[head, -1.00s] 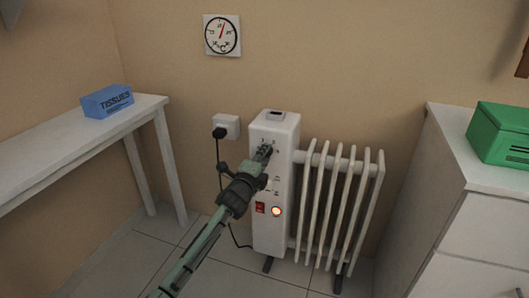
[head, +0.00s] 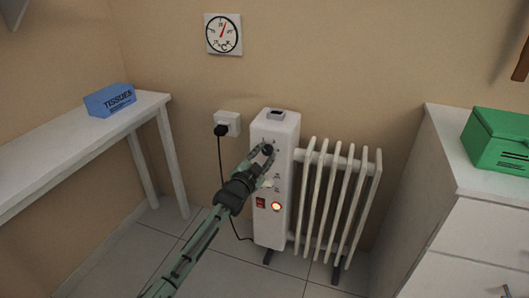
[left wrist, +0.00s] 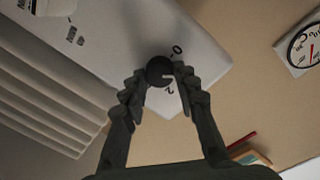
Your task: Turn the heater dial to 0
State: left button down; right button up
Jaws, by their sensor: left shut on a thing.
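The white heater (head: 277,200) stands on the floor against the wall. Its dark round dial (left wrist: 159,70) is on the upper front of the control panel and also shows in the head view (head: 267,150). In the left wrist view a pale pointer mark on the dial points right, between the printed 0 and 2. My left gripper (left wrist: 160,74) has one finger on each side of the dial and is shut on it. In the head view my left gripper (head: 264,154) reaches the dial from lower left and covers part of the panel. My right gripper is out of view.
Radiator fins (head: 338,200) extend right. A white table (head: 85,135) with a blue tissue box (head: 109,99) stands left. A white cabinet (head: 455,215) with a green box (head: 497,140) stands right.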

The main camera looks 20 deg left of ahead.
pick_arm(q)
jog(key=n, duration=0.2)
jog(key=shift+n, duration=0.3)
jog(key=n, duration=0.2)
jog(key=shift+n+p, duration=0.3)
jog(key=shift+a+n, duration=0.1)
jog(key=shift+n, duration=1.1)
jog(key=shift+n+t, duration=0.3)
jog(key=shift+n, duration=0.6)
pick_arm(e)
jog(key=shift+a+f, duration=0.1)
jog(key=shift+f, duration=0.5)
pick_arm(q)
jog(key=shift+n, duration=0.3)
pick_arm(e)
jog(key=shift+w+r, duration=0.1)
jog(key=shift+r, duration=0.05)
pick_arm(q)
jog(key=c, duration=1.2)
grip_release()
jog(key=shift+o, duration=0.2)
